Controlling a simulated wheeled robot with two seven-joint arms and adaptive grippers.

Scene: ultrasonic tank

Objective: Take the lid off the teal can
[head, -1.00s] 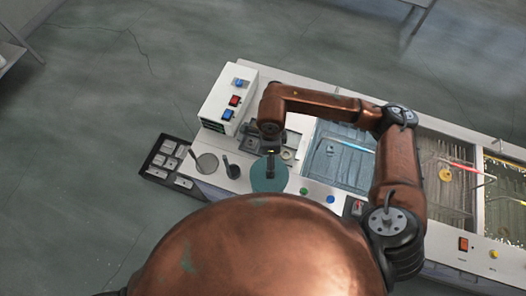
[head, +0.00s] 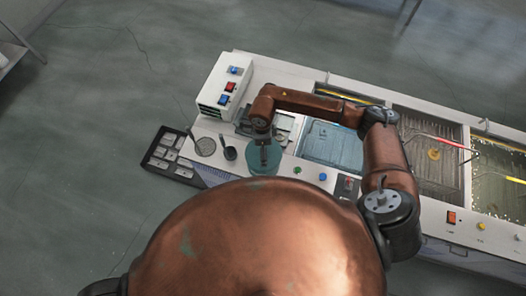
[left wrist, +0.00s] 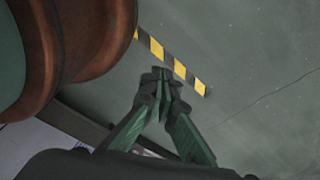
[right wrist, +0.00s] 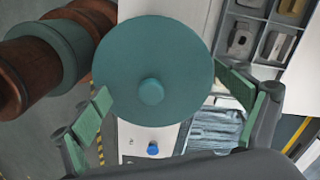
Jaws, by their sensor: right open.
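The teal can (head: 264,168) stands on the left part of the white bench, partly hidden by my right gripper (head: 264,142) above it. In the right wrist view its round teal lid (right wrist: 152,50) is seen from above, with a small knob (right wrist: 151,91) in the middle; the can's body is hidden under it. My right gripper (right wrist: 168,102) is open and empty, with one finger on each side of the lid's near part. My left gripper (left wrist: 162,76) shows only in its wrist view, fingertips together, empty, over the floor.
A white control box (head: 226,88) is behind. A blue-lit tank (head: 330,145) lies to the right, with knobs (head: 297,170) along the bench front. A tray of parts (head: 168,152) is at the left.

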